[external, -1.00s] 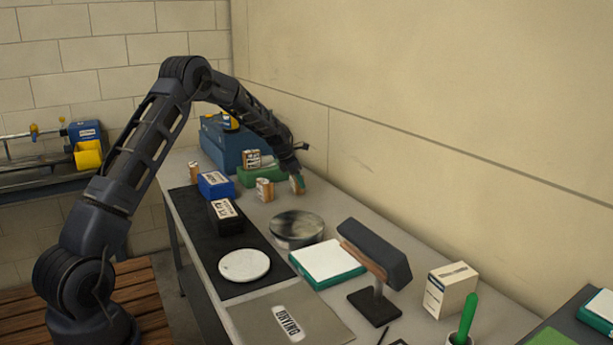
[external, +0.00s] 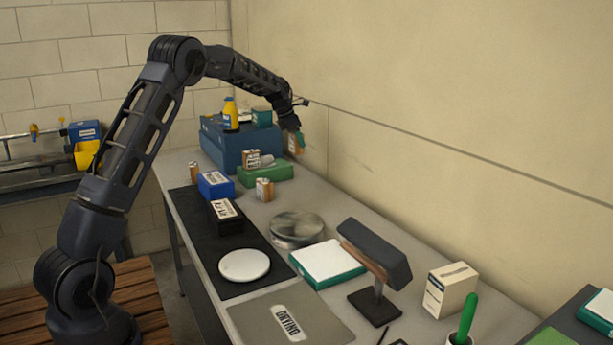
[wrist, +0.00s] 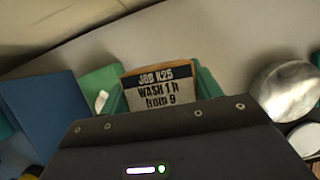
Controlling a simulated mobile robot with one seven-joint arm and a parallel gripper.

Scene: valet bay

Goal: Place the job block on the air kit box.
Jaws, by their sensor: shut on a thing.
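The job block (external: 299,148) is a small wood-coloured block; in the wrist view its label (wrist: 157,94) reads "JOB K25 WASH 1 h from 9". My gripper (external: 294,138) is shut on it, with teal fingers on both sides, and holds it in the air above the far right part of the bench, near the wall. The black box (external: 226,218) on the dark mat has a white label that looks like "AIR KIT", though it is small. The box stands to the left of and nearer the camera than my gripper, with its top clear.
Similar labelled blocks stand by the green box (external: 270,174), on the bench (external: 265,190) and at the left edge (external: 194,171). A small blue box (external: 214,185) stands behind the black box. A large blue box (external: 228,150) bears a yellow bottle (external: 230,115). A round tin (external: 297,228) stands right.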

